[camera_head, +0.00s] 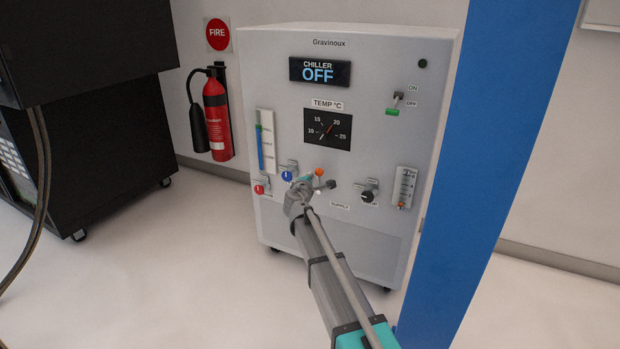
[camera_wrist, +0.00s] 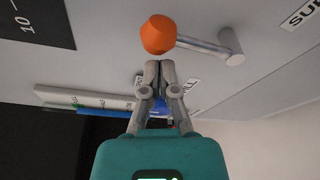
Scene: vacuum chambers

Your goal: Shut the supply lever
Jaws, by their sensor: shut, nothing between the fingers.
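The supply lever's orange knob (camera_head: 319,171) shows on the lower front of the chiller panel, above and left of the SUPPLY label (camera_head: 340,205). In the wrist view the orange knob (camera_wrist: 158,34) sits at the end of a grey rod (camera_wrist: 203,46), which runs right to a round pivot (camera_wrist: 232,46). My gripper (camera_head: 312,176) is just left of the knob in the head view. In the wrist view my gripper (camera_wrist: 159,65) has its fingertips together just below the knob, empty. I cannot tell whether they touch it.
The chiller cabinet (camera_head: 285,90) reads OFF. Blue (camera_head: 287,176) and red (camera_head: 259,189) knobs sit left of my gripper. A dark knob (camera_head: 368,196) and flow gauge (camera_head: 405,188) sit right. A blue post (camera_head: 490,150) stands at the right. Open floor lies in front.

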